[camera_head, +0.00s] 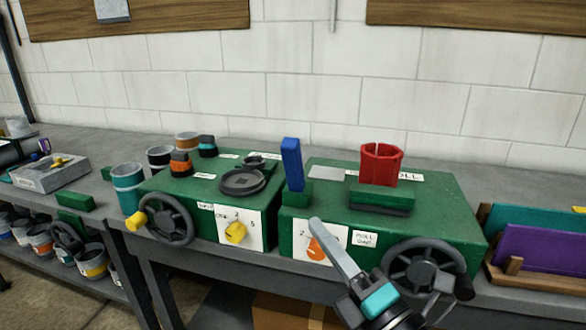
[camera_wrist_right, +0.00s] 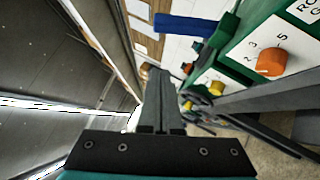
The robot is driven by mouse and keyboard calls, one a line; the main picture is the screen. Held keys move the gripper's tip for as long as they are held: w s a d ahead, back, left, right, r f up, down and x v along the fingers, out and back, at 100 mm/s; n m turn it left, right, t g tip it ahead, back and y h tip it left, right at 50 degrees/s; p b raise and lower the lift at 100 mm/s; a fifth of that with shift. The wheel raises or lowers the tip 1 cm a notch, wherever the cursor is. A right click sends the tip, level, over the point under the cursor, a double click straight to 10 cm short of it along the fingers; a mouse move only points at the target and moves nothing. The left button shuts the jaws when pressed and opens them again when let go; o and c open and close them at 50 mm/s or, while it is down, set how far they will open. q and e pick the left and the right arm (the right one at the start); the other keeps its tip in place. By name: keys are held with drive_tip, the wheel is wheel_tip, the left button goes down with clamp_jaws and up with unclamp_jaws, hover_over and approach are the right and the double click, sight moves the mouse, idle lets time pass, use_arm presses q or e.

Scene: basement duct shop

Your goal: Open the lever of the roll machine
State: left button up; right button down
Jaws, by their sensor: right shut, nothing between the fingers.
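The roll machine (camera_head: 448,205) is the right-hand green box on the bench. Its blue lever (camera_head: 291,165) stands nearly upright in a green bracket at the box's left end. The lever also shows in the right wrist view (camera_wrist_right: 190,25), at the top. My right gripper (camera_head: 316,222) is in front of the roll machine, its long grey fingers pointing up toward the lever's base. The fingers are shut and empty, below the lever and apart from it. They partly cover the orange knob (camera_head: 322,249). They also show in the right wrist view (camera_wrist_right: 156,75). My left gripper is in neither view.
The roll machine carries a red slotted cylinder (camera_head: 381,164) and a dark handwheel (camera_head: 424,272) close to my right gripper. Another green machine (camera_head: 262,205) stands just left. A rack with teal and purple panels (camera_head: 540,252) is at the right. Cans stand at the left.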

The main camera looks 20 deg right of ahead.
drive_tip(key=p, duration=0.3)
approach(287, 154)
drive_tip(key=w+a, duration=0.3)
drive_tip(key=a, duration=0.1)
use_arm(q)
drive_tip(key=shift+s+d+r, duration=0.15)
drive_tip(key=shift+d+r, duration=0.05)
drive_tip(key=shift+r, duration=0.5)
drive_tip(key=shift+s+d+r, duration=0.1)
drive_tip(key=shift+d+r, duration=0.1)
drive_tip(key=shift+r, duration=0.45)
use_arm(e)
drive_tip(key=shift+w+d+r, duration=0.35)
drive_tip(key=shift+w+d, duration=0.1)
drive_tip(key=shift+w, duration=0.3)
drive_tip(key=shift+w+d+r, duration=0.4)
drive_tip(key=shift+w+d, duration=0.05)
drive_tip(key=shift+w, duration=0.3)
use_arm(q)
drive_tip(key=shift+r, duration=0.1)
